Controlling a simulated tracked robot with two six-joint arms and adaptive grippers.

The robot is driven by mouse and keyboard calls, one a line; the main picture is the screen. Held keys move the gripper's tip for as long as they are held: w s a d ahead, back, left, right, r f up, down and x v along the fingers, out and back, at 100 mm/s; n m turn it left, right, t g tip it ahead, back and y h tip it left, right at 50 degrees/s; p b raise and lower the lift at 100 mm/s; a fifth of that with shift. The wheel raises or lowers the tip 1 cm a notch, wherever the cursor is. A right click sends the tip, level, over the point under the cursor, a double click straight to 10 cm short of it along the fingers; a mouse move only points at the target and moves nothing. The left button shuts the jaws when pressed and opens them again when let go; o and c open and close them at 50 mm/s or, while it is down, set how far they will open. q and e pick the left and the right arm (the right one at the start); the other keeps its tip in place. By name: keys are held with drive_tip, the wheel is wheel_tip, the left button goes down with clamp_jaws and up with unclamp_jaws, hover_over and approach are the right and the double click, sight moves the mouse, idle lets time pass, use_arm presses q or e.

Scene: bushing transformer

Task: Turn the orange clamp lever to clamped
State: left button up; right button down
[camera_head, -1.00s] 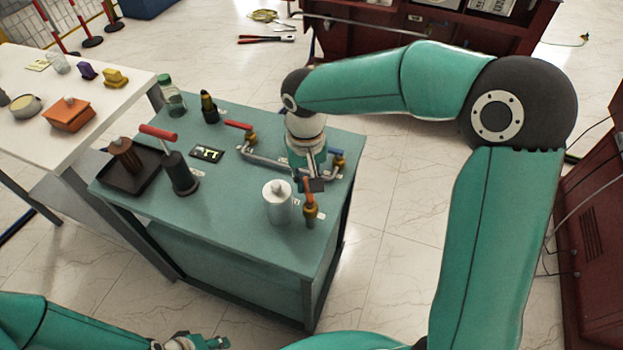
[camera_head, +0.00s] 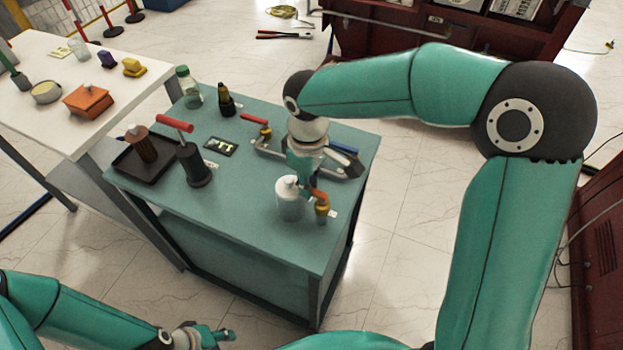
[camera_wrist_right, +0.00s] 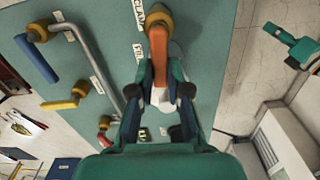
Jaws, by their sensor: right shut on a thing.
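The orange clamp lever (camera_head: 318,194) sits on a brass fitting (camera_head: 322,210) near the right front of the teal bench. In the right wrist view the lever (camera_wrist_right: 159,52) runs down from its brass pivot (camera_wrist_right: 158,19), with printed labels (camera_wrist_right: 138,14) beside it. My right gripper (camera_wrist_right: 161,84) is shut on the lever's free end, one finger on each side. In the head view this gripper (camera_head: 306,176) partly hides the lever. My left gripper (camera_head: 215,336) is low at the front, away from the bench; its opening is unclear.
A white canister (camera_head: 289,202) stands close beside the lever. A red-handled valve (camera_head: 257,121), a blue-handled one (camera_head: 343,150) and a grey pipe (camera_wrist_right: 90,58) are nearby. A red-topped dark post (camera_head: 194,165) and black tray (camera_head: 150,165) stand left. The bench's front middle is clear.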

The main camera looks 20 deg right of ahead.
drive_tip(key=shift+a+n, duration=0.1)
drive_tip(key=shift+n, duration=0.4)
drive_tip(key=c, duration=1.1)
unclamp_jaws()
drive_tip(key=shift+s, duration=0.1)
drive_tip(key=shift+r, duration=0.1)
wheel_tip(320, 180, up, 12)
drive_tip(key=shift+f, duration=0.1)
